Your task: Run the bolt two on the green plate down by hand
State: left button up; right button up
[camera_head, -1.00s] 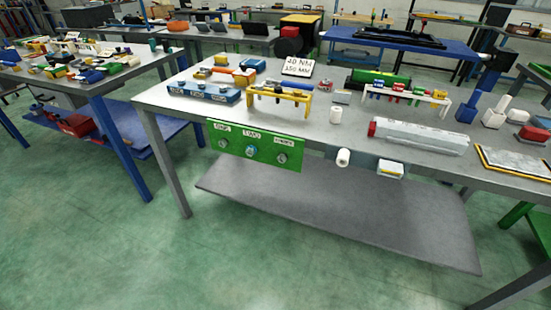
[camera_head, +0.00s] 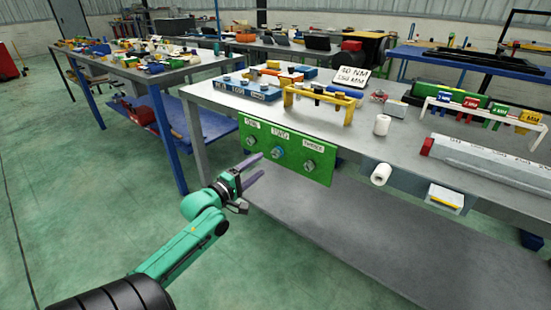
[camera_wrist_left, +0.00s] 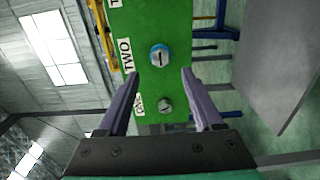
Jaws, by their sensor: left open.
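The green plate (camera_head: 262,158) hangs upright on the front edge of the workbench, with three bolts in a row under labels. Bolt two (camera_head: 278,153) is the middle one, with a blue ring around its head, under the label TWO. My left gripper (camera_head: 258,167) is open and empty, just in front of the plate's lower left part. In the left wrist view the plate (camera_wrist_left: 187,20) is ahead, and bolt two (camera_wrist_left: 158,55) shows beyond the open fingers (camera_wrist_left: 160,75). Another bolt (camera_wrist_left: 166,105) shows between the fingers. My right gripper is not in view.
The workbench (camera_head: 330,135) carries a blue block (camera_head: 247,90), a yellow rack (camera_head: 318,97), a white roll (camera_head: 382,125) and a long grey block (camera_head: 490,165). Another roll (camera_head: 381,174) sticks out at the front edge.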

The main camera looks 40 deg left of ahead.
aim_at(274, 155)
pick_arm(q)
jog(key=w, duration=0.6)
jog(key=shift+w+a+b, duration=0.15)
jog(key=shift+w+b, duration=0.25)
jog(key=shift+w+f, duration=0.1)
jog(key=shift+w, duration=0.45)
grip_shut()
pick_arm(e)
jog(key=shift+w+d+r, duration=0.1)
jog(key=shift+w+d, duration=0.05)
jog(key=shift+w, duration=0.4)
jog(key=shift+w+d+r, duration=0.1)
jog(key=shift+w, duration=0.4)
